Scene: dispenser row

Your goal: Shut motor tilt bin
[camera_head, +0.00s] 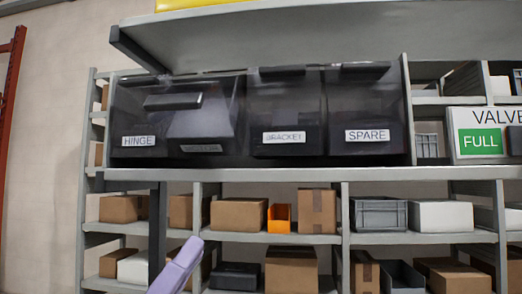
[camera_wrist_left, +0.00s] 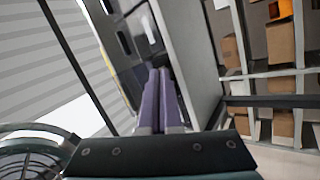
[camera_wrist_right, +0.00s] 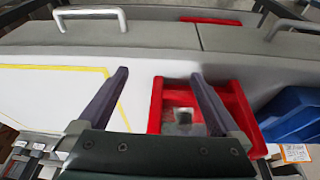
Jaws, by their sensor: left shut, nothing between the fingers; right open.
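A row of dark clear-fronted tilt bins hangs under a grey shelf in the head view. The bin between the HINGE label (camera_head: 138,141) and the BRACKET bin (camera_head: 285,110) is tilted out, its top leaning forward; its label (camera_head: 201,148) is foreshortened and unreadable. A wide dark handle (camera_head: 173,102) stands lower and nearer than the other handles. The BRACKET and SPARE (camera_head: 367,110) bins look shut. My left gripper (camera_head: 195,243) is below the tilted bin, apart from it; its lavender fingers are shut and empty in the left wrist view (camera_wrist_left: 160,75). My right gripper (camera_wrist_right: 158,78) is open.
A grey ledge (camera_head: 300,175) runs under the bins, and an overhanging shelf (camera_head: 320,40) is above. Racks with boxes stand behind. In the right wrist view, a red tray (camera_wrist_right: 155,110) lies beyond my open fingers, with a blue bin (camera_wrist_right: 292,115) at its right.

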